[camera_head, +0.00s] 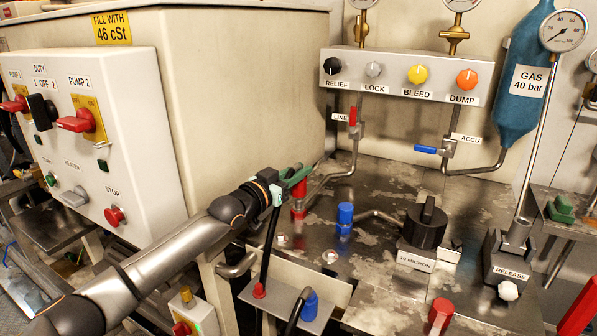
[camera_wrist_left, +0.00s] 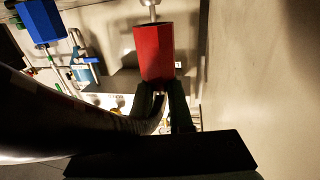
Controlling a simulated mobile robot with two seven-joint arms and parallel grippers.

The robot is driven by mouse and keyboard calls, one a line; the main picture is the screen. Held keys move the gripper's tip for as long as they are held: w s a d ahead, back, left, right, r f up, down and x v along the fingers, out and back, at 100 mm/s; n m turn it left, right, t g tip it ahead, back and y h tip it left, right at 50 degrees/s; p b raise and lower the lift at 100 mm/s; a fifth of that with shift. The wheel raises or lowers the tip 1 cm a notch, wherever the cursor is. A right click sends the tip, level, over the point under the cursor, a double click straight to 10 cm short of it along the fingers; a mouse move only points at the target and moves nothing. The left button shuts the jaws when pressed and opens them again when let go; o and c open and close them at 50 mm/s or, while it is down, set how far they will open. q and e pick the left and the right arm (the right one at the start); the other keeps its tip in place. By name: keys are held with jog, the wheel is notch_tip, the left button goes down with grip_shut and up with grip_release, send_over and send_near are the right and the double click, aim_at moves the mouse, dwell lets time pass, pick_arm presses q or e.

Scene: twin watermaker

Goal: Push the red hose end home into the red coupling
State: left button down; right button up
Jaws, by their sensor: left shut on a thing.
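The red coupling (camera_head: 299,188) stands upright on the metal deck below the LINE valve. The fingers are shut on the end of a black hose (camera_head: 270,240), which hangs to a tray with a red collar. My right gripper is not in view.
A blue coupling (camera_head: 345,214) stands right of the red one. The black filter knob (camera_head: 426,225) is further right. The beige tank (camera_head: 230,90) and the white pump panel (camera_head: 110,130) stand close on the left. Bent pipes run behind the couplings.

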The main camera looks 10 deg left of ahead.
aim_at(294, 187)
pick_arm(q)
jog(key=shift+f+b, duration=1.05)
jog(key=shift+f, duration=0.5)
jog(key=shift+f, duration=0.25)
jog(key=shift+r, duration=0.2)
jog(key=shift+r+p, duration=0.3)
jog(key=shift+p, duration=0.15)
jog(key=shift+r+p, duration=0.45)
jog(key=shift+r, duration=0.45)
dwell(1.0)
jog(key=shift+f+b, duration=0.45)
jog(key=shift+f, duration=0.55)
